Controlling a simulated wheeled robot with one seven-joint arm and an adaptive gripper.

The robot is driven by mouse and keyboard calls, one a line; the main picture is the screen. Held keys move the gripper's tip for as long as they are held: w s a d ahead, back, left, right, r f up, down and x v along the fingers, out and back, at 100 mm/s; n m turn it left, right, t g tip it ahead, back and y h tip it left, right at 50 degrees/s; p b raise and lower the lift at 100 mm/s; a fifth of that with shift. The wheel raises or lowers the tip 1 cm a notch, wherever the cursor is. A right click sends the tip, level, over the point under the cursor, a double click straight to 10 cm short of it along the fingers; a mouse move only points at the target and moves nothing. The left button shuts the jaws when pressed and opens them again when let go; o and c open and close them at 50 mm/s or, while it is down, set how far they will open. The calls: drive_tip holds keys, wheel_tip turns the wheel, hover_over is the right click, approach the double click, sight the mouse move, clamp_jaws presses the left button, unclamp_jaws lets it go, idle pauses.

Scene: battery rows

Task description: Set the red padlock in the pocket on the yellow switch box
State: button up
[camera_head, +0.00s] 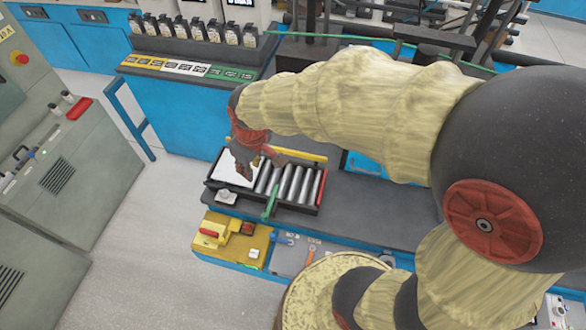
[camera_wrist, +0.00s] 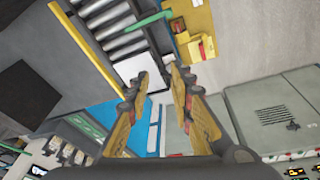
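The yellow switch box (camera_head: 225,226) sits on a yellow panel at the front left of the bench, and its red part (camera_head: 209,233) faces left. The box also shows in the wrist view (camera_wrist: 201,49), at the upper right. I cannot make out its pocket. I cannot identify the red padlock for sure; a red object (camera_head: 79,108) lies on top of the grey cabinet at the left. My gripper (camera_head: 260,165) hangs over the black roller tray, behind the switch box. In the wrist view my gripper (camera_wrist: 158,76) is open, with nothing seen between its fingers.
A blue console (camera_head: 190,118) stands behind left. Open floor (camera_head: 150,250) lies between cabinet and bench.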

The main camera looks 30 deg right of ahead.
drive_tip(key=s+d+r+m+t, duration=0.1)
drive_tip(key=s+d+r+m, duration=0.1)
drive_tip(key=s+r, duration=0.5)
drive_tip(key=s+d+r+m+t, duration=0.1)
drive_tip(key=s+d+r+m, duration=0.1)
drive_tip(key=s+r, duration=0.4)
drive_tip(key=shift+s+d+r+m+t, duration=0.3)
drive_tip(key=shift+s+r+m+t, duration=0.15)
drive_tip(key=shift+s, duration=0.5)
